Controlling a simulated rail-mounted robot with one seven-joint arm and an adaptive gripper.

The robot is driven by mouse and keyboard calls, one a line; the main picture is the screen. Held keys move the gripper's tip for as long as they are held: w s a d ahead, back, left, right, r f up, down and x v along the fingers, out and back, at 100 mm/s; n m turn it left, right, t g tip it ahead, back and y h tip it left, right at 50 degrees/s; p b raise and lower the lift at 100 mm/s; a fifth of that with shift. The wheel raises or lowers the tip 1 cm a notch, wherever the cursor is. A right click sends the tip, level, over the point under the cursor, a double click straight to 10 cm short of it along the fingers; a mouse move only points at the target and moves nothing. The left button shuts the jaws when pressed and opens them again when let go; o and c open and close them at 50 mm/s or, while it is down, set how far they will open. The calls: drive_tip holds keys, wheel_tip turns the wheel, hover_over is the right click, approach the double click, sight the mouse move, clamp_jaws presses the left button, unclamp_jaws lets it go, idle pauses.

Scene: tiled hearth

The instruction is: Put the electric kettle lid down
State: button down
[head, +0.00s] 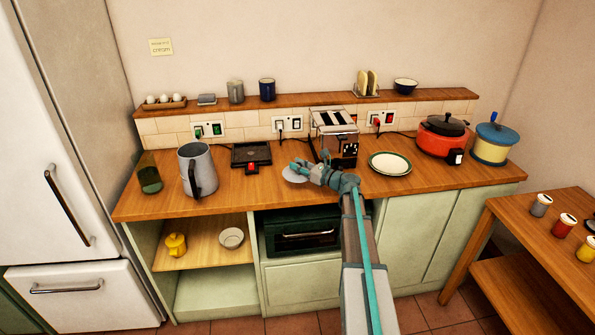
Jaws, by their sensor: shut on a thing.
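The electric kettle (194,163), a grey jug with a dark handle, stands upright towards the left of the wooden counter. Its lid (292,178) looks like a pale grey disc in front of the toaster, well to the right of the kettle. My gripper (302,170) is shut on the lid, at the lid's right side. The fingers hide part of the lid. I cannot tell whether the lid touches the counter or hangs just above it.
A toaster (333,132) stands behind my gripper, a black square base (251,154) behind left, and a green-rimmed plate (389,164) to the right. A red cooker (440,138) stands farther right. Counter between kettle and lid is clear along the front (245,189).

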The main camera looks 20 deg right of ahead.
sight(298, 173)
drive_tip(key=shift+w+d+f, duration=0.15)
drive_tip(key=shift+w+f, duration=0.4)
drive_tip(key=shift+f, duration=0.05)
drive_tip(key=f+p, duration=0.2)
drive_tip(key=shift+w+f, duration=0.2)
drive_tip(key=shift+f, duration=0.65)
drive_tip(key=shift+f+b, duration=0.3)
drive_tip(key=shift+f, duration=0.1)
drive_tip(key=shift+f, duration=0.2)
drive_tip(key=c, duration=1)
unclamp_jaws()
drive_tip(key=shift+o, duration=0.2)
drive_tip(key=shift+r, duration=0.1)
